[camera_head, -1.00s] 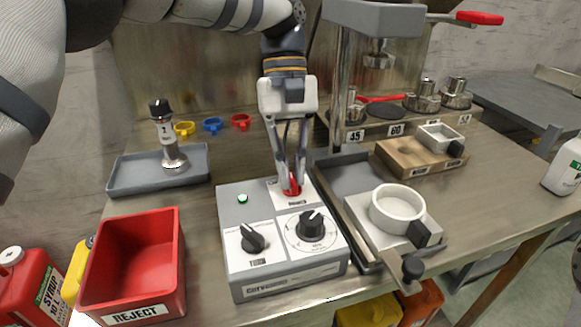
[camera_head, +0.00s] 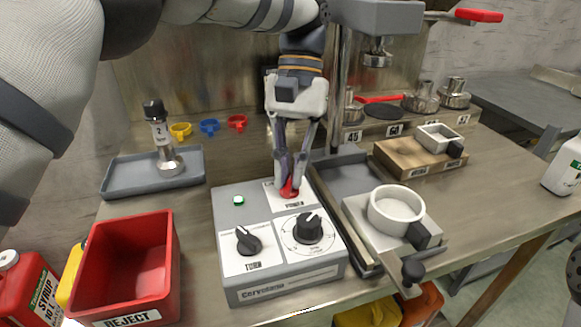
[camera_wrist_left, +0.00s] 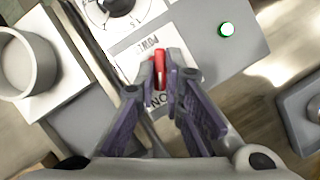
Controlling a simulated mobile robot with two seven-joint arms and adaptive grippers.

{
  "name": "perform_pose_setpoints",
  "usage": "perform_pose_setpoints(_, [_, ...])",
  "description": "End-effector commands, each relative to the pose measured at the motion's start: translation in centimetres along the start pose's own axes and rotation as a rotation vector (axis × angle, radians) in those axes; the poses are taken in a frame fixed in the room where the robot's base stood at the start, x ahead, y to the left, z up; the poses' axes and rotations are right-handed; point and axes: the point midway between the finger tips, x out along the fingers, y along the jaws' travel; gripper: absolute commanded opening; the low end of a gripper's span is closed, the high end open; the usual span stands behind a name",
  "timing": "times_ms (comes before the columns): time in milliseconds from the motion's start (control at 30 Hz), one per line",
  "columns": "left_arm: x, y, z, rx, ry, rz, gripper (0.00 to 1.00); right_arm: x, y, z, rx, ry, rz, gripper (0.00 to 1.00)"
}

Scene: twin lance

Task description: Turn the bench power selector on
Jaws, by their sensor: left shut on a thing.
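The red power selector (camera_head: 290,187) sits at the back right of the grey control box (camera_head: 230,283), on a white label reading POWER. My left gripper (camera_head: 291,183) reaches down from above and is shut on the selector. In the left wrist view the red selector (camera_wrist_left: 160,66) stands between the two fingertips (camera_wrist_left: 160,84), with part of the word ON visible beside them. A green lamp (camera_head: 238,200) on the box is lit; it also shows in the left wrist view (camera_wrist_left: 226,29). My right gripper is not in view.
Two black knobs, one marked TURN (camera_head: 248,240) and a dial (camera_head: 308,228), are on the box front. A red REJECT bin (camera_head: 172,262) stands to the left, a tray (camera_head: 112,187) behind it. A plate with a white ring (camera_head: 396,208) is close on the right.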

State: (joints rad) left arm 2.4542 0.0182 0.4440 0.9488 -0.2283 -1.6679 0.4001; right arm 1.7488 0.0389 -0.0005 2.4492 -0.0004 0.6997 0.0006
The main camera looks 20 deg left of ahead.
Motion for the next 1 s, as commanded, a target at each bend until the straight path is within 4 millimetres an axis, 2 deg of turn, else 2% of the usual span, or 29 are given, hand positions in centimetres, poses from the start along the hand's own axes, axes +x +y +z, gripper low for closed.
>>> perform_pose_setpoints(233, [0.1, 0.0, 0.0, 0.002, -0.001, 0.0, 0.0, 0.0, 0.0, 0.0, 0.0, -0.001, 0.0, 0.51])
perform_pose_setpoints(267, [0.1, 0.0, 0.0, 0.002, -0.001, 0.0, 0.14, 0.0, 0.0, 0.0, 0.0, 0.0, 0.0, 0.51])
perform_pose_setpoints(333, [0.1, 0.0, 0.0, 0.002, -0.001, 0.0, 0.29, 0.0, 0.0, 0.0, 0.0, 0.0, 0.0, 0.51])
perform_pose_setpoints(667, [-0.3, 0.0, 0.1, 0.0, 0.001, 0.0, 0.29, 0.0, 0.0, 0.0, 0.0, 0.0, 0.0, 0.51])
perform_pose_setpoints(767, [-1.9, 0.0, 0.7, -0.001, 0.005, 0.001, 0.29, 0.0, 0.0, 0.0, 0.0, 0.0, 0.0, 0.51])
perform_pose_setpoints(1000, [-7.3, 0.0, 3.0, -0.001, 0.002, -0.001, 0.29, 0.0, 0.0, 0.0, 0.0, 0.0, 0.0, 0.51])
